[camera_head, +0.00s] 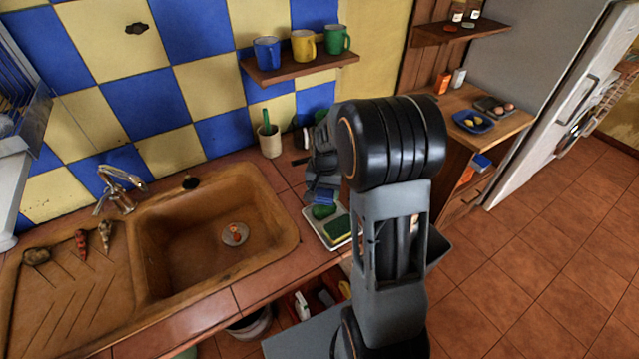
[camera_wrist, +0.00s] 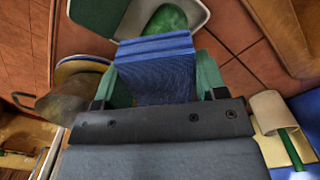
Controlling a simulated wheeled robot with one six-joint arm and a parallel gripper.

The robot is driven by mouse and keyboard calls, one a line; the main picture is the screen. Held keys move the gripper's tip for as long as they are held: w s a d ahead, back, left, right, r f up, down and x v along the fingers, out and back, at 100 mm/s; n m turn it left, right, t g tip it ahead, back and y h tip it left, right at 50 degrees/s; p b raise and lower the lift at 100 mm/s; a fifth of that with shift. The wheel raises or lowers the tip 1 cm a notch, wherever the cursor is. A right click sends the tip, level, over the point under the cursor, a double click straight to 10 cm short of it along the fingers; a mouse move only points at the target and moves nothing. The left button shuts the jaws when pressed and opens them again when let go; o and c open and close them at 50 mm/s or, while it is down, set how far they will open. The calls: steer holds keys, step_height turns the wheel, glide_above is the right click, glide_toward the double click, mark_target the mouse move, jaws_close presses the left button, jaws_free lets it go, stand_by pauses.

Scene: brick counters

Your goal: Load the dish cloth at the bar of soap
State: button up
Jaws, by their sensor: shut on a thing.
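My gripper (camera_wrist: 158,82) is shut on a folded blue dish cloth (camera_wrist: 158,62), with one green finger at each side. In the head view the cloth (camera_head: 322,195) hangs near the counter behind my arm, and my gripper is mostly hidden there. The green bar of soap (camera_head: 323,211) lies on a pale tray (camera_head: 318,229) right by the cloth. In the wrist view the soap (camera_wrist: 166,20) shows just past the cloth's edge, partly covered by it. I cannot tell whether cloth and soap touch.
A green and yellow sponge (camera_head: 338,229) shares the tray. A beige cup with a green-handled brush (camera_head: 269,141) stands behind. The sink (camera_head: 215,240) is to the left. A shelf with several mugs (camera_head: 300,66) is above. A round pot-like vessel (camera_wrist: 75,100) is at left in the wrist view.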

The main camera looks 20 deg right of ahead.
mark_target(324, 212)
steer(key=shift+a+f+b, duration=0.15)
steer(key=shift+f+b, duration=0.4)
steer(key=shift+f, duration=0.25)
steer(key=shift+f+b, duration=1.55)
steer(key=shift+f, duration=0.55)
steer(key=shift+s+f+b, duration=0.1)
steer(key=shift+f+b, duration=0.3)
steer(key=shift+f, duration=0.2)
steer(key=shift+r, duration=0.15)
steer(key=shift+r+p, duration=2.6)
steer(key=shift+r, duration=0.8)
